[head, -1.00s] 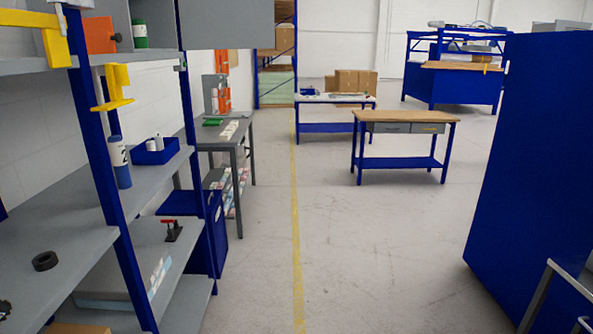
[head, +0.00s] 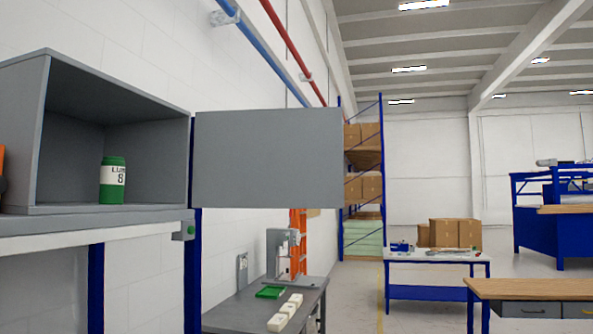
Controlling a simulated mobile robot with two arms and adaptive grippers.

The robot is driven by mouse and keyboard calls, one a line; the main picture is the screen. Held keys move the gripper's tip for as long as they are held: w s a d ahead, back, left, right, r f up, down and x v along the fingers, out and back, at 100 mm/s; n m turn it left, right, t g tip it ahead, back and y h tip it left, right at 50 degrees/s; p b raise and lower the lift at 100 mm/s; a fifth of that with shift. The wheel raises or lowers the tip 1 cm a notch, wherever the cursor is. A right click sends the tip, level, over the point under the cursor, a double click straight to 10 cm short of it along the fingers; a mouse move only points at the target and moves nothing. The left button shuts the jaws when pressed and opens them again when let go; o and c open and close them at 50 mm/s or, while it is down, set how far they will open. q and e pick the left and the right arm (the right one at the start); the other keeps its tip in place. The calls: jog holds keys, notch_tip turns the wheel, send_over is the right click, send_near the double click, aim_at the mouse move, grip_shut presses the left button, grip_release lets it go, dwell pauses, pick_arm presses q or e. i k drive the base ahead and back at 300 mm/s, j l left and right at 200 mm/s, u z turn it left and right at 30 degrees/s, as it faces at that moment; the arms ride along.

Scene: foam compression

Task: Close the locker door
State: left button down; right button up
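The grey locker (head: 115,82) stands on the upper shelf at the left, and its front is open. Its flat grey door (head: 268,158) is swung out to the right of the opening and stands wide open. Part of an orange thing (head: 2,168) shows at the left edge. Neither of my grippers is in view.
The grey shelf (head: 95,226) on blue posts carries the locker. Below the door, a grey table (head: 245,308) holds a green tray and white pieces. Wooden-topped benches (head: 535,288) stand at the right. Open floor (head: 420,312) lies between.

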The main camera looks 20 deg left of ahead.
aim_at(287, 158)
jog(key=i, duration=2.45)
jog(key=i+u, duration=0.35)
jog(key=u, duration=0.15)
jog(key=i+l+u, duration=0.2)
jog(key=u, duration=0.25)
jog(key=i+l+u, duration=0.35)
jog(key=u, duration=2.3)
